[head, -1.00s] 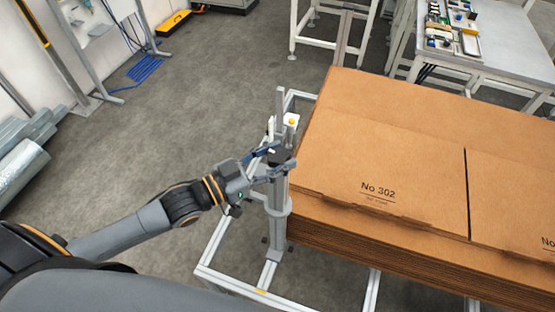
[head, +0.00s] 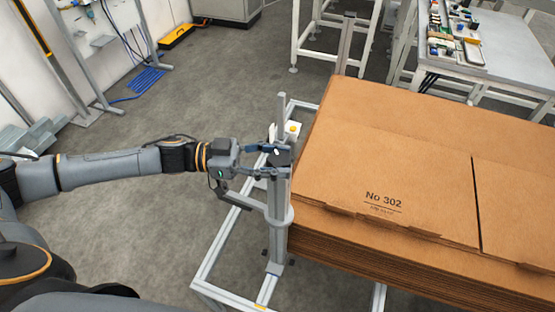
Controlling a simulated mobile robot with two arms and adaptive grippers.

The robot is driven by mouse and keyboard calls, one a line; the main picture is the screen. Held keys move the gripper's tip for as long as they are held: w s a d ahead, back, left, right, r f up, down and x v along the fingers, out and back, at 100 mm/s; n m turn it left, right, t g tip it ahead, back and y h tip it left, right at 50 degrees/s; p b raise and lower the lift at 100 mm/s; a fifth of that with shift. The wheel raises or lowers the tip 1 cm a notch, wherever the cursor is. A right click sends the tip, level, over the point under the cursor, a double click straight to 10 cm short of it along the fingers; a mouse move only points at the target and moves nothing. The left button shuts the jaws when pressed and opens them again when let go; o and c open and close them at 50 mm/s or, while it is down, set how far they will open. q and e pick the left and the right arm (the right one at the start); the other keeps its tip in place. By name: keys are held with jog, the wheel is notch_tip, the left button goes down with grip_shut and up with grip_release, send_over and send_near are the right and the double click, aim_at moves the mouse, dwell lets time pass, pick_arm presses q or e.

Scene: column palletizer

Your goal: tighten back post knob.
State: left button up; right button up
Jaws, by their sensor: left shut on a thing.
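The back post (head: 277,228) is an upright aluminium column at the left edge of the cardboard stack, on a low aluminium frame. A dark clamp block (head: 284,156) sits on its upper part. My left gripper (head: 280,159) comes in from the left at that height, its fingers reaching to the dark block. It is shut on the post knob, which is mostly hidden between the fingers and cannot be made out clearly. My right gripper is not in view.
A stack of flat cardboard (head: 400,160) marked No 302 stands close to the right of the post. A white box with a yellow button (head: 292,130) is just behind the post. The frame rail (head: 217,250) runs low at the left. Open floor (head: 190,100) lies beyond my arm.

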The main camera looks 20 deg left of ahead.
pick_arm(q)
jog(key=m+g, duration=0.2)
jog(key=g, duration=0.1)
jog(key=shift+w+h, duration=0.25)
jog(key=shift+h, duration=0.05)
jog(key=m+g+b, duration=0.1)
jog(key=g, duration=0.2)
jog(key=shift+m, duration=0.4)
jog(key=m+g+b, duration=0.2)
jog(key=g, duration=0.2)
jog(key=shift+m, duration=0.3)
jog(key=shift+r+m+g+y+b, duration=0.1)
jog(key=shift+m+g+y+b, duration=0.65)
jog(key=shift+g, duration=0.25)
jog(key=shift+r, duration=0.1)
jog(key=o, duration=1)
jog(key=shift+o, duration=0.9)
